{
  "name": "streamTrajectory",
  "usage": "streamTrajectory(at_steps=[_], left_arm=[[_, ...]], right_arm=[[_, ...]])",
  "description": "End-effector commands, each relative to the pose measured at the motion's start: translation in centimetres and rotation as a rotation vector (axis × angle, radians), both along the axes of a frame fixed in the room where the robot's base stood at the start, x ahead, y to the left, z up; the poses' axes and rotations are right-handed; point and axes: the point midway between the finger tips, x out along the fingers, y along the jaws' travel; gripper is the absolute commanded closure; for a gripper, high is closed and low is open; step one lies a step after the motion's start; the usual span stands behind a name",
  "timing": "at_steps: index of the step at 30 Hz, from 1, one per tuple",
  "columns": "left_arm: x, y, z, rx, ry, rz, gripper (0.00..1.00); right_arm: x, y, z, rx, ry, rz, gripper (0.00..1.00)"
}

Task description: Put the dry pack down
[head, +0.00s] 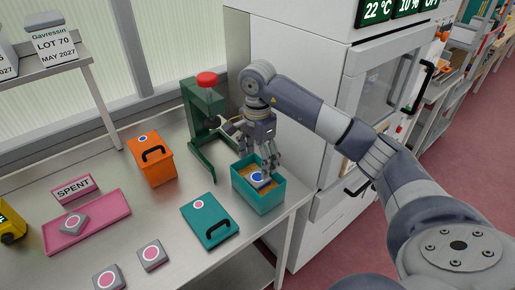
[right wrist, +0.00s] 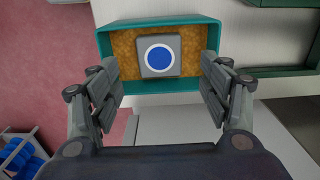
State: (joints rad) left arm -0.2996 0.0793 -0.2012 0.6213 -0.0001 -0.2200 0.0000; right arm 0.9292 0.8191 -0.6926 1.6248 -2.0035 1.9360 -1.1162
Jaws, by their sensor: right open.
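A grey pack with a blue disc in a white ring (right wrist: 158,55) lies flat in the teal box (head: 262,204), on a golden-brown granular fill. The pack also shows in the head view (head: 257,180), partly behind the fingers. My right gripper (head: 266,168) is over this box, pointing down. In the right wrist view my right gripper (right wrist: 160,72) is open, its fingers to either side of the pack with a gap on both sides. The bottom of the box is hidden by the fill. My left gripper is not in view.
A teal lid (head: 209,222) lies on the steel table. An orange box (head: 151,160) and a green press with a red knob (head: 207,80) stand behind. Pink-disc packs lie on the pink tray (head: 110,222) and table front. A white cabinet (head: 330,150) stands right.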

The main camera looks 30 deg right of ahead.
Motion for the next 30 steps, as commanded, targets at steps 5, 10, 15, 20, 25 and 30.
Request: streamTrajectory(at_steps=[5, 10, 15, 20, 25, 30], left_arm=[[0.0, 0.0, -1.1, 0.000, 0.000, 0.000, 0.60], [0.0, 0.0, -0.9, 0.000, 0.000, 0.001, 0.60], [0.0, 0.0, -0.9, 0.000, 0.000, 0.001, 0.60], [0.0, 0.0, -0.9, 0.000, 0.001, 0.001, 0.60], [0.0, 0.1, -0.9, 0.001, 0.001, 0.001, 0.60], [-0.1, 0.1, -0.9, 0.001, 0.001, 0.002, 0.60]], right_arm=[[0.1, 0.0, 3.4, -0.001, -0.003, 0.000, 0.29], [0.0, -0.1, 5.5, -0.002, -0.001, 0.000, 0.29], [0.0, 0.0, 6.2, 0.000, 0.001, -0.001, 0.29], [0.0, 0.0, 6.2, 0.001, 0.002, -0.001, 0.29], [0.0, 0.0, 6.2, 0.001, 0.002, 0.000, 0.29], [0.0, 0.0, 6.2, 0.001, 0.002, 0.000, 0.29]])
